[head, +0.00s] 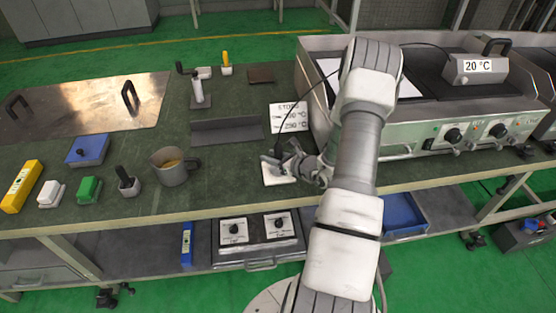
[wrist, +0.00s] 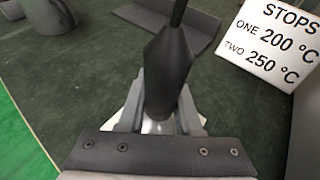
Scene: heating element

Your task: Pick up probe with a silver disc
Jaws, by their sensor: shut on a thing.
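The probe (wrist: 172,72) is a black tapered handle with a cable rising from its top. It stands roughly upright between my gripper's fingers in the wrist view, and a bit of silver shows at its lower end. My gripper (wrist: 158,120) is shut on the probe. In the head view my gripper (head: 294,166) is at the table's front edge, over a white pad (head: 277,172). The probe's disc is mostly hidden by the gripper, so I cannot tell whether it touches the pad.
A white "STOPS" sign (head: 289,117) lies behind the gripper, near a dark angled plate (head: 227,132). A grey mug (head: 174,168) stands to the left. The heating unit (head: 425,135) with knobs is on the right. A temperature box (head: 475,69) reads 20 °C.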

